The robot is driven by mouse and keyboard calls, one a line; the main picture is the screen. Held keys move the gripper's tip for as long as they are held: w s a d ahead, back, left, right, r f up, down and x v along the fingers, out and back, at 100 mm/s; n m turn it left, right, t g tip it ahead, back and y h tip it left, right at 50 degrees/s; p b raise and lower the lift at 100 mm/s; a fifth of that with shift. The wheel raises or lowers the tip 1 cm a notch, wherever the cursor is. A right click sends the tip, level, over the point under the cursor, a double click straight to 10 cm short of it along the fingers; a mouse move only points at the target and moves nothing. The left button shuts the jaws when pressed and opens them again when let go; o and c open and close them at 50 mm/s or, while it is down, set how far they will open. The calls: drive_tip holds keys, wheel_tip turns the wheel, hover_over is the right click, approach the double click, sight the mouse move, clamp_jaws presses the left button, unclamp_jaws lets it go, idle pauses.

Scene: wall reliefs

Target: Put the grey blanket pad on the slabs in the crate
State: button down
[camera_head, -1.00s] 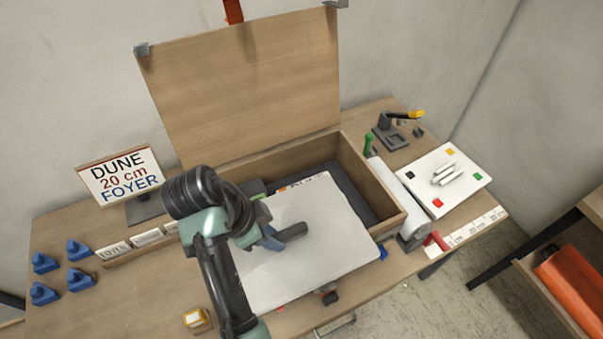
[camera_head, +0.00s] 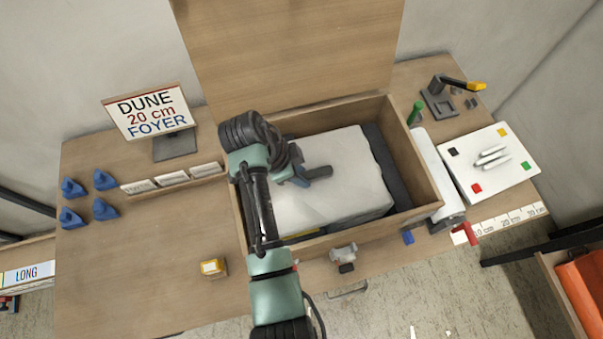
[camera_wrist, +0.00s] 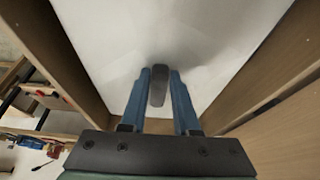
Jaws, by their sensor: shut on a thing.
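The pale grey pad (camera_head: 345,165) has a dark grey handle (camera_head: 319,172) on its top. It lies flat inside the wooden crate (camera_head: 415,150), below the rim level, with a dark grey lining strip (camera_head: 388,165) bare on its right. The slabs are mostly hidden under it; a small yellow patch (camera_head: 303,235) shows at its front edge. I cannot tell whether the pad's whole underside touches them. My gripper (camera_head: 300,175) is shut on the handle. In the wrist view its blue fingers (camera_wrist: 158,90) stand either side of the handle, with crate walls left and right.
The crate's lid (camera_head: 290,50) stands open behind it. A white board (camera_head: 490,165) with coloured squares and a white roll (camera_head: 435,170) lie to the right. Blue blocks (camera_head: 105,180) and a sign (camera_head: 150,112) stand left. The bench's front left is mostly clear.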

drive_tip(key=shift+f, duration=1)
drive_tip(key=shift+f, duration=0.15)
drive_tip(key=c, duration=0.7)
unclamp_jaws()
drive_tip(key=shift+o, duration=0.2)
drive_tip(key=v, duration=1.2)
drive_tip(key=shift+w+r, duration=0.1)
drive_tip(key=shift+r, duration=0.15)
